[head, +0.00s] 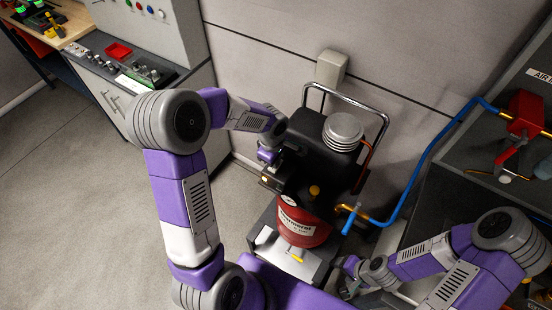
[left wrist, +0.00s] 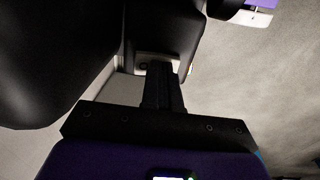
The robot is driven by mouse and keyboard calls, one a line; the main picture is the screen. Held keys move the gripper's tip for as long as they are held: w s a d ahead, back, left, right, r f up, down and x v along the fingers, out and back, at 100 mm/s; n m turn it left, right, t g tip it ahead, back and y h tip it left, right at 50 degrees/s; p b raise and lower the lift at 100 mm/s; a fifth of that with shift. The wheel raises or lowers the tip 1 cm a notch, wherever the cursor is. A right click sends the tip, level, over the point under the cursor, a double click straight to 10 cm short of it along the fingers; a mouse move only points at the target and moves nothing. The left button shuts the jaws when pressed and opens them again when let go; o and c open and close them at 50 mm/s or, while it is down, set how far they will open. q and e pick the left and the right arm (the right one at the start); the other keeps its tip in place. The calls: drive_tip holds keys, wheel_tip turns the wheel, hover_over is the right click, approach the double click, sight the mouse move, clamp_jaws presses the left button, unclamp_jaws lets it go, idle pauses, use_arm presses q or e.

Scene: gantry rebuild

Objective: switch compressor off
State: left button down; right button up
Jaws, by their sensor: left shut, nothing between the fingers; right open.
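The compressor (head: 305,222) stands on the floor by the wall. It has a red tank with a white label, a black upper housing and a chrome handle frame. My left gripper (head: 273,181) is at the left side of the black housing, and its fingertips are hard to make out in the head view. In the left wrist view my left gripper (left wrist: 160,68) is shut and empty, its tips close to a small pale panel on the dark housing (left wrist: 170,28). I cannot tell if they touch. The switch is not clearly visible. My right gripper (head: 347,284) is low, right of the compressor base.
A blue air hose (head: 424,160) runs from the compressor's right side to a red fitting (head: 525,112) on the right bench. A grey wall box (head: 332,68) is behind. A control cabinet (head: 145,75) stands at upper left. The floor at left is clear.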

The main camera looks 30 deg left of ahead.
sight(271, 171)
use_arm(q)
drive_tip(key=shift+w, duration=0.1)
drive_tip(key=r+p, duration=0.1)
drive_tip(key=r, duration=0.2)
drive_tip(key=r+p, duration=0.1)
drive_tip(key=r, duration=0.1)
drive_tip(key=shift+s+p, duration=0.3)
drive_tip(key=shift+p, duration=0.05)
wheel_tip(271, 171, up, 9)
drive_tip(key=s, duration=0.1)
drive_tip(key=shift+s, duration=0.2)
drive_tip(key=shift+a, duration=0.1)
